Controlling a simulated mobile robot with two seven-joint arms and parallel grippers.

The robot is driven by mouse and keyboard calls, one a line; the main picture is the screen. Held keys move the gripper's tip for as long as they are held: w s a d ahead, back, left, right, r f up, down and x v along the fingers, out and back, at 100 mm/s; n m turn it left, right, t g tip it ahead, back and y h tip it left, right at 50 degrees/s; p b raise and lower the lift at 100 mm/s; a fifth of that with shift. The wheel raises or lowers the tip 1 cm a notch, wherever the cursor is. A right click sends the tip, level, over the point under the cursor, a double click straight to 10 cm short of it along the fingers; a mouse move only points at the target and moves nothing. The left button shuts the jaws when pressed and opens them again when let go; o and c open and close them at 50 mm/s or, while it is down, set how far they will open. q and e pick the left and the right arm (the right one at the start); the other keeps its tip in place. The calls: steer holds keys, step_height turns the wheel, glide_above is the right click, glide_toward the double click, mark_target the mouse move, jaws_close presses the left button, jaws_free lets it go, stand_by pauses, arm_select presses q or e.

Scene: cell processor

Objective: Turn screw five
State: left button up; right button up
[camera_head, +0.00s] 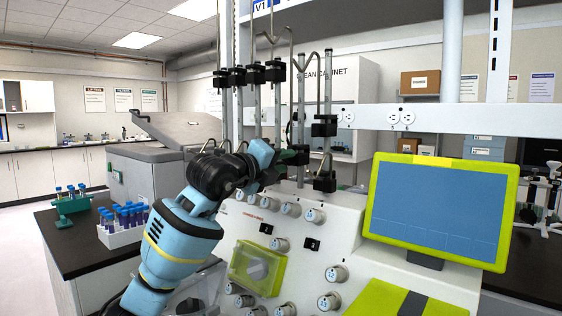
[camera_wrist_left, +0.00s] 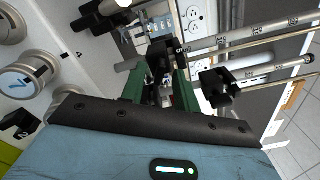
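Black screw clamps sit on the vertical metal rods of the cell processor. A row of them is high up, including one clamp (camera_head: 275,71); two more are on the right rod, an upper clamp (camera_head: 325,126) and a lower clamp (camera_head: 325,182). I cannot tell which is screw five. My left gripper (camera_head: 288,158) reaches in among the rods, near a partly hidden black clamp (camera_head: 300,155). In the left wrist view its green fingers (camera_wrist_left: 160,88) stand apart, with a black clamp (camera_wrist_left: 162,58) at their tips; contact cannot be judged. Another clamp (camera_wrist_left: 217,87) is to the right. My right gripper is not in view.
The cell processor (camera_head: 310,222) has several round knobs, a green-framed clear box (camera_head: 257,268) and a tilted screen (camera_head: 438,210) at right. Tube racks (camera_head: 122,232) stand on the dark bench at left. The rods leave little room around the gripper.

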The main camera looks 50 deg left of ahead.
arm_select(q)
steer(key=c, duration=0.6)
jaws_close()
